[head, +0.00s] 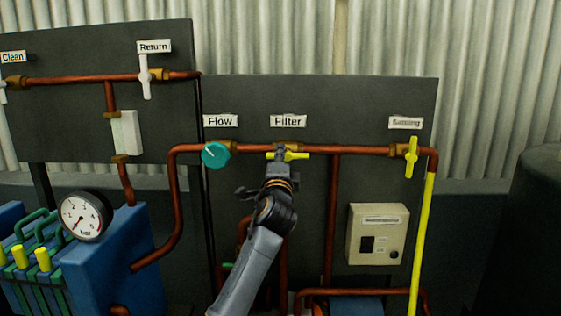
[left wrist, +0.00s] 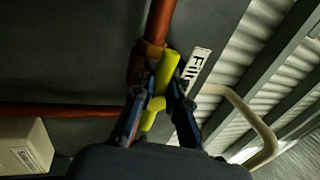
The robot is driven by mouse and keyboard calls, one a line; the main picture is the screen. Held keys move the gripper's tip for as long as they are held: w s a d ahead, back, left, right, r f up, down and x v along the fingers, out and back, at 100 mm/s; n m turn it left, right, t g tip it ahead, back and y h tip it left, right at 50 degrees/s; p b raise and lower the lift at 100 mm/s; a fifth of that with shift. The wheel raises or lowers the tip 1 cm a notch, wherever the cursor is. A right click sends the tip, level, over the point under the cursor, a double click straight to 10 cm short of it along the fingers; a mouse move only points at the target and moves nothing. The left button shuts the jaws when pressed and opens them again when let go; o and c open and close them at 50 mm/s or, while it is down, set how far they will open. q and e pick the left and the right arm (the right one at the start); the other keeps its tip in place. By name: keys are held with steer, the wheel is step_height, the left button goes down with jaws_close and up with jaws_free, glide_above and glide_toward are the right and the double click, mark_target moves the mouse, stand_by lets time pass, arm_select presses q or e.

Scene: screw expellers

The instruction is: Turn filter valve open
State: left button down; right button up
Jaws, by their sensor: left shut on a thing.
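The filter valve (head: 296,156) has a yellow handle lying about level along the copper pipe, under the "Filter" label (head: 288,121). My left gripper (head: 280,154) reaches up to it from below and covers part of it in the head view. In the left wrist view the yellow handle (left wrist: 165,72) lies between the two dark fingers of the left gripper (left wrist: 160,103). The gripper is shut on the handle. My right gripper is not in view.
A teal flow knob (head: 215,154) is to the left on the same pipe. A yellow valve (head: 411,157) with an upright handle is to the right. A beige control box (head: 377,234) is lower right. A gauge (head: 85,216) stands lower left.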

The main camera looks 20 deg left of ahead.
arm_select(q)
steer(key=shift+f, duration=0.15)
stand_by(0.3)
steer(key=c, duration=1.3)
jaws_free()
steer(key=shift+c, duration=0.2)
steer(key=v, duration=1.2)
